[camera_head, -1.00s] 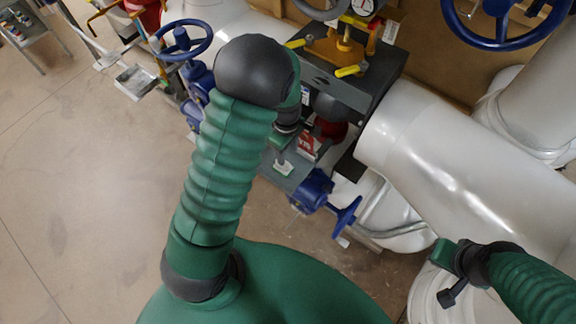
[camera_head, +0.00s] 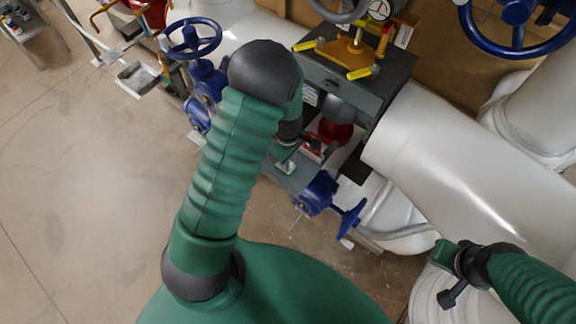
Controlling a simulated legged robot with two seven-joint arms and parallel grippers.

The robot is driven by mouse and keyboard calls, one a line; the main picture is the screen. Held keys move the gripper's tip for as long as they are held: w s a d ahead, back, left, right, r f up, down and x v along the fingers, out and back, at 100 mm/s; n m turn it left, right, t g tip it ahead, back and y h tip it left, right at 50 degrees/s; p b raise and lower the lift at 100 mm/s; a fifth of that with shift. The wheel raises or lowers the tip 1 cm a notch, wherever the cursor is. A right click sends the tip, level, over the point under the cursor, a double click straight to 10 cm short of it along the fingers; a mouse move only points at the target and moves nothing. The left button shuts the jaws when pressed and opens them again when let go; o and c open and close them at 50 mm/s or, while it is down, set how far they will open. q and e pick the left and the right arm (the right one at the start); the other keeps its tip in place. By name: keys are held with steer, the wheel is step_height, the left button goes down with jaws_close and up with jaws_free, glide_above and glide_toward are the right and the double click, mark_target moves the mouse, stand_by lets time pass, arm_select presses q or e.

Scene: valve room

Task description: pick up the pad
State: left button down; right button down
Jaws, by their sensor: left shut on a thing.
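My left arm rises from the lower middle and bends at a dark elbow. Its gripper (camera_head: 286,153) is small and partly hidden behind the forearm, low over the grey shelf between the blue valves. It is shut on a small pale and green piece, apparently the pad (camera_head: 286,168), at its lower end. I cannot tell whether the pad still touches the grey surface under it. My right gripper (camera_head: 452,276) is at the lower right, in front of a white pipe and apart from the pad; its fingers are not clear.
A dark grey box (camera_head: 340,82) with yellow-handled fittings stands behind the left gripper. A red and white item (camera_head: 312,147) is close beside it. Blue valves stand at left (camera_head: 195,40) and below right (camera_head: 318,192). A big white pipe (camera_head: 450,160) fills the right.

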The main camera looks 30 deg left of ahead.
arm_select(q)
steer(key=shift+d, duration=0.4)
steer(key=shift+d+r, duration=0.2)
steer(key=shift+r, duration=0.2)
step_height(320, 180, up, 3)
steer(key=shift+s+a+f, duration=0.1)
steer(key=shift+s+a, duration=0.05)
steer(key=s+d+r, duration=0.1)
steer(key=s+d, duration=0.7)
steer(key=s, duration=0.5)
steer(key=shift+d+r, duration=0.2)
steer(key=c, duration=1.9)
jaws_free()
jaws_close()
